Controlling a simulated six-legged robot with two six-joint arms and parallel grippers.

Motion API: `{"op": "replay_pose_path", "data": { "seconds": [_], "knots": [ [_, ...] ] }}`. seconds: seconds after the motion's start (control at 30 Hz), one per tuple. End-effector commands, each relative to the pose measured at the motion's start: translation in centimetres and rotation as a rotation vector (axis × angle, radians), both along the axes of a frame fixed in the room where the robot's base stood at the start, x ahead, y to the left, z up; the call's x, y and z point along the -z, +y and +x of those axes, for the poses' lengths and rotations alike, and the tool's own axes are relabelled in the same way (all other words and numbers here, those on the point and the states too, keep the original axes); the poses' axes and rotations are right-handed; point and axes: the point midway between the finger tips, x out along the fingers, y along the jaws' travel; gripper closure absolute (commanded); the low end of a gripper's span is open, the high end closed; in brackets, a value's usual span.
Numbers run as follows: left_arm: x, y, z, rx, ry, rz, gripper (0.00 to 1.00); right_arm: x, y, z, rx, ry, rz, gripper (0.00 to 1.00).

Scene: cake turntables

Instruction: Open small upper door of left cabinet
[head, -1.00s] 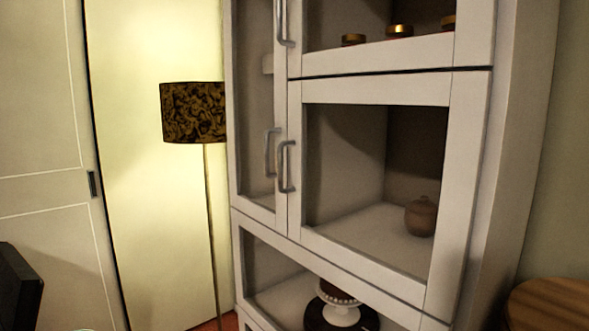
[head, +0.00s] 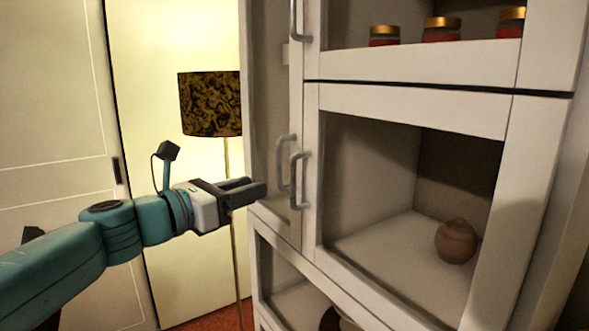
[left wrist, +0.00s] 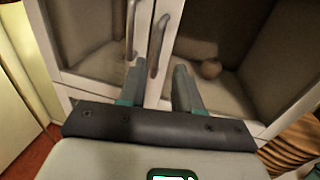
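The pale cabinet (head: 410,105) has framed doors with clear panes. A narrow door stands on the left, with a grey bar handle (head: 282,166). A wider door on its right has its own handle (head: 299,181); another handle (head: 297,20) is on the door above. All these doors look closed. My left gripper (head: 262,188) is just left of the two middle handles, apart from them. In the left wrist view its two fingers (left wrist: 161,80) are apart with nothing between; the left handle (left wrist: 131,30) and right handle (left wrist: 157,45) lie ahead. My right gripper is out of view.
A brown pot (head: 457,241) stands inside behind the wider door. Jars with gold lids (head: 442,30) stand on the shelf above. A floor lamp (head: 210,104) stands left of the cabinet, behind my left arm.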

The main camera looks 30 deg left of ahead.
Motion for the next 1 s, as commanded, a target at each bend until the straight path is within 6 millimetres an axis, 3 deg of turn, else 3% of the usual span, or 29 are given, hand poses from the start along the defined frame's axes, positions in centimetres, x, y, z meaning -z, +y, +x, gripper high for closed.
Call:
{"op": "replay_pose_path", "data": {
  "seconds": [0.2,0.4,0.6,0.9,0.93,1.0],
  "knots": [
    [-0.1,-1.0,5.5,0.005,0.004,0.000,0.67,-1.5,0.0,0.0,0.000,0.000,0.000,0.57],
    [-0.1,-1.7,9.4,0.003,0.004,0.001,0.67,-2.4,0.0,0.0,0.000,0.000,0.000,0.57],
    [0.0,-2.0,11.4,0.000,0.003,0.002,0.67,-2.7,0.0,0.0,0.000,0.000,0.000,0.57],
    [0.1,-2.1,11.7,-0.001,0.003,0.003,0.67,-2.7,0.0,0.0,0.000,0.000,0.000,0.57],
    [0.1,-2.1,11.7,-0.001,0.003,0.003,0.73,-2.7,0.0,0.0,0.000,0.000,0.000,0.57],
    [0.1,-2.1,11.7,-0.001,0.003,0.003,0.96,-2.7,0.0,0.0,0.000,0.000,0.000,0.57]
  ]
}}
